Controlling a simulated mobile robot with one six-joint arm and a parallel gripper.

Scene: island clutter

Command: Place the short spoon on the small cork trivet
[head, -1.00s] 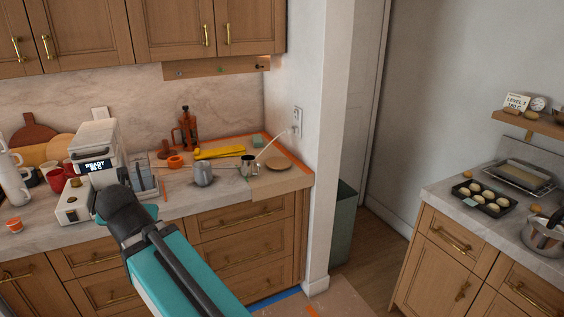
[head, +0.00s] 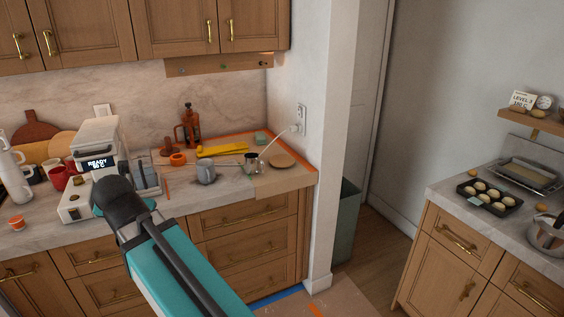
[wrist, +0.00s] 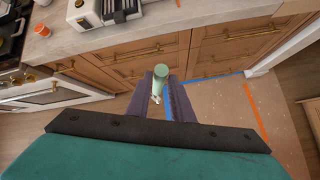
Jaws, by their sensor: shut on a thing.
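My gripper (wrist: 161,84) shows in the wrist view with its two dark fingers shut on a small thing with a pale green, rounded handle. I take this to be the short spoon (wrist: 160,73); a small pale metallic part shows between the fingers, and its bowl is not clear. It is held above the floor, in front of the drawers and apart from the counter. In the head view my arm hides the gripper and the spoon. The small cork trivet (head: 282,160) is a round tan disc lying flat near the counter's right end, with nothing seen on it.
A metal pitcher (head: 253,161) stands just left of the trivet, and a grey cup (head: 206,174) further left. A yellow item (head: 222,150) lies behind them. The coffee machine (head: 97,160) stands near my arm. A white cord (head: 277,140) runs to the wall outlet.

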